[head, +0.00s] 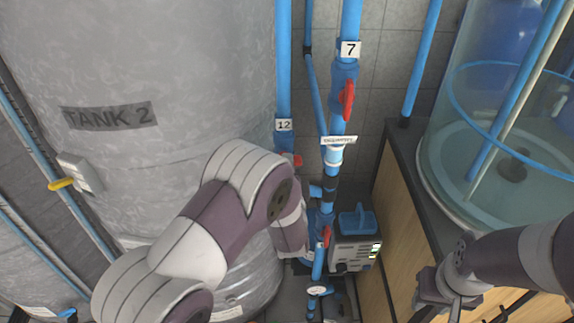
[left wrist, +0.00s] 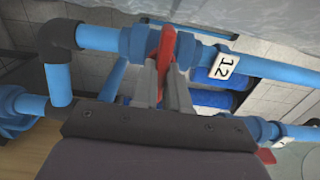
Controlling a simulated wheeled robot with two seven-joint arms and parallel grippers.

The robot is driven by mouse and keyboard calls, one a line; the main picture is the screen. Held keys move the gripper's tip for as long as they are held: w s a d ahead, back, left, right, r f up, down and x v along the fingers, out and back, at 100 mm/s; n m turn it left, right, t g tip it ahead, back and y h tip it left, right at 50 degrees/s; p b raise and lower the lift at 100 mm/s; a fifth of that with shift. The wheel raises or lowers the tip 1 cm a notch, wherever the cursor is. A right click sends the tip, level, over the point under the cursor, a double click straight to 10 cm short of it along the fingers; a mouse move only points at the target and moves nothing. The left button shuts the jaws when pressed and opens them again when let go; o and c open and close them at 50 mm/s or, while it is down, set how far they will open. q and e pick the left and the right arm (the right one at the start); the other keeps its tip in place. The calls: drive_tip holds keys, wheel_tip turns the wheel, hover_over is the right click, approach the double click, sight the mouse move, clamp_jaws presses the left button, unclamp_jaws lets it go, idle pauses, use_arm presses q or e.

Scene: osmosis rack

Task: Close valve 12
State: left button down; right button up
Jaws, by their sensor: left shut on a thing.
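Valve 12 is on a vertical blue pipe beside the grey tank; its label (head: 284,125) reads 12. Its red handle (head: 297,160) shows only in part behind my left arm. In the left wrist view, the red handle (left wrist: 166,48) lies across the blue pipe, near the 12 tag (left wrist: 224,66). My left gripper (left wrist: 167,78) is shut on this handle, one finger on each side. Its fingers are hidden in the head view. My right gripper (head: 447,292) is at the lower right, far from the valve; its finger gap is unclear.
Valve 7 with a red handle (head: 347,100) is on the neighbouring pipe. Another red handle (head: 326,237) is lower down. A grey pump unit (head: 356,250) stands near the pipes. A clear tank (head: 440,150) stands on the wooden cabinet (head: 400,215) to the right.

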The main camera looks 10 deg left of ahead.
use_arm(q)
drive_tip(key=shift+f, duration=0.1)
drive_tip(key=c, duration=1.1)
unclamp_jaws()
drive_tip(key=shift+c, duration=0.2)
drive_tip(key=shift+s+d, duration=0.1)
drive_tip(key=b+v, duration=0.3)
drive_tip(key=v, duration=0.9)
drive_tip(key=shift+s, duration=0.3)
